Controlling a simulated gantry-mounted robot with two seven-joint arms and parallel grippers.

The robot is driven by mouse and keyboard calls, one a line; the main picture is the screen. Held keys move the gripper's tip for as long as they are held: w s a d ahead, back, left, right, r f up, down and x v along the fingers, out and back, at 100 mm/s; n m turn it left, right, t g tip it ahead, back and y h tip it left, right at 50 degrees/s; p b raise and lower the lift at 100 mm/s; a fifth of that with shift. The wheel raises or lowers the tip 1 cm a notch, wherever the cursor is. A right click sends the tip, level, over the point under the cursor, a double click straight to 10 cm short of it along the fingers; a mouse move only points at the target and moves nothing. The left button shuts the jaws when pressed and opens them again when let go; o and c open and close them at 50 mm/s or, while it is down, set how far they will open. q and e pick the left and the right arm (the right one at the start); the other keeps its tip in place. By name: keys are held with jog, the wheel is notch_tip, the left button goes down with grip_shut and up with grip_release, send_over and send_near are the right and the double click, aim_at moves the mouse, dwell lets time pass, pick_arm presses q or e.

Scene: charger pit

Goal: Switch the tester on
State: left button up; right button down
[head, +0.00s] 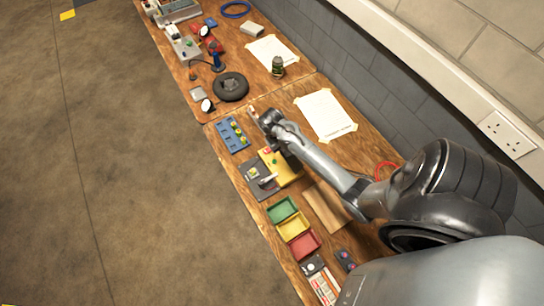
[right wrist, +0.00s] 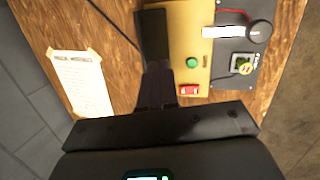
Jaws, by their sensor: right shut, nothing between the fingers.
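The yellow tester (head: 284,173) lies on the bench in the head view, partly hidden by my right arm. In the right wrist view the tester (right wrist: 186,20) shows a green round button (right wrist: 192,62) and a red switch (right wrist: 189,90) near its edge. Whether the switch is on or off is too small to tell. My right gripper (right wrist: 158,68) is shut and empty. Its fingers appear over the tester's edge, beside the green button and red switch; contact cannot be told. A dark rectangle (right wrist: 153,36) shows just beyond the fingertips. My left gripper is not in view.
A grey board (right wrist: 236,45) with a lever (right wrist: 222,32) and a small yellow-green part (right wrist: 243,66) adjoins the tester. Green (head: 282,209), yellow (head: 293,224) and red (head: 304,244) trays stand nearby. A blue block (head: 232,134) and a taped paper sheet (head: 325,115) lie on the bench.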

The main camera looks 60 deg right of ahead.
jog(key=r+t+b, duration=0.1)
jog(key=b, duration=0.1)
send_over(269, 149)
jog(key=s+a, duration=0.2)
jog(key=s, duration=0.1)
jog(key=w+r+t, duration=0.1)
jog(key=w, duration=0.3)
jog(key=shift+m, duration=0.3)
jog(key=f, duration=0.4)
jog(key=d+f+b, duration=0.1)
jog(key=f, duration=0.3)
jog(key=s+d+f, duration=0.1)
jog(key=f, duration=0.3)
jog(key=shift+s+b, duration=0.1)
jog(key=shift+b, duration=0.25)
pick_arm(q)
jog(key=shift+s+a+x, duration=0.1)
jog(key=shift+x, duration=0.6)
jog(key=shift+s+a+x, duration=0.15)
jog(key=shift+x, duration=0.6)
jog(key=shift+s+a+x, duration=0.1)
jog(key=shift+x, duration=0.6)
pick_arm(e)
jog(key=shift+d+f, duration=0.1)
jog(key=shift+f, duration=0.3)
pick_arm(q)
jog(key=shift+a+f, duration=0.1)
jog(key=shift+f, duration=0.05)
